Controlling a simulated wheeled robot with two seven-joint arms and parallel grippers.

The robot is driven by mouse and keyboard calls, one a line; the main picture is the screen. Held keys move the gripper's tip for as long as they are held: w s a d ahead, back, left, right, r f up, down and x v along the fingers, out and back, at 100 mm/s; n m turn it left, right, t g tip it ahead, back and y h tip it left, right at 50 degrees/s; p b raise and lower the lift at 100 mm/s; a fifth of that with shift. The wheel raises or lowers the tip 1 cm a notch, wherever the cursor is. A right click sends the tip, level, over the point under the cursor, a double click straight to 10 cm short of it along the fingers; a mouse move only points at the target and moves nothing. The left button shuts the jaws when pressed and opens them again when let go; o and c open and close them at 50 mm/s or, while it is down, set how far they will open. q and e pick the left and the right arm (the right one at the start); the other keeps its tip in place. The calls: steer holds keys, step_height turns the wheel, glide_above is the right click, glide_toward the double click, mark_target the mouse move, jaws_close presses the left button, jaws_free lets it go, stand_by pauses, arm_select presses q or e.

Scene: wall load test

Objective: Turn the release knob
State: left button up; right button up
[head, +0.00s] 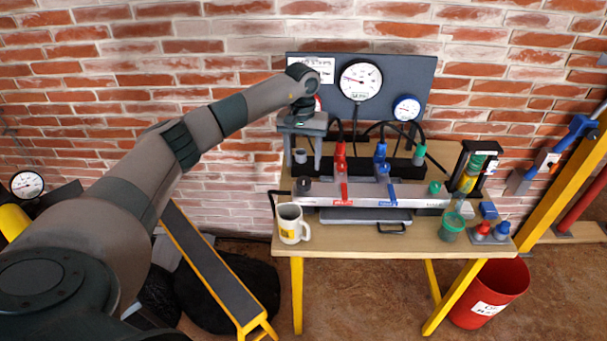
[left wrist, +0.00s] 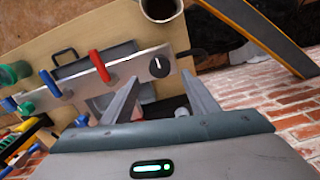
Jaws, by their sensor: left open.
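A dark round knob (head: 303,187) sits at the left end of the grey manifold bar (head: 352,193). In the left wrist view the knob (left wrist: 158,66) shows a white pointer line on its face. My left gripper (head: 304,166) is open, fingers pointing down, above and near the knob in the head view. In the left wrist view the knob appears just beyond the gap between my fingertips (left wrist: 162,76), and nothing is held. I cannot tell whether a finger touches it. My right gripper is not in view.
Red (head: 341,165) and blue (head: 381,165) handles stand on the bar right of the knob. A mug (head: 291,224) stands in front on the wooden table (head: 350,240). Gauges on a dark panel (head: 408,75) stand behind. A red bucket (head: 490,292) is on the floor.

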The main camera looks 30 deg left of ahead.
mark_target(303, 181)
arm_select(q)
step_height(303, 181, down, 6)
steer(key=shift+d+f+p, duration=0.1)
steer(key=shift+f+p, duration=0.1)
steer(key=shift+p, duration=0.75)
steer(key=shift+f, duration=0.6)
steer(key=shift+c, duration=0.2)
steer(key=c, duration=1)
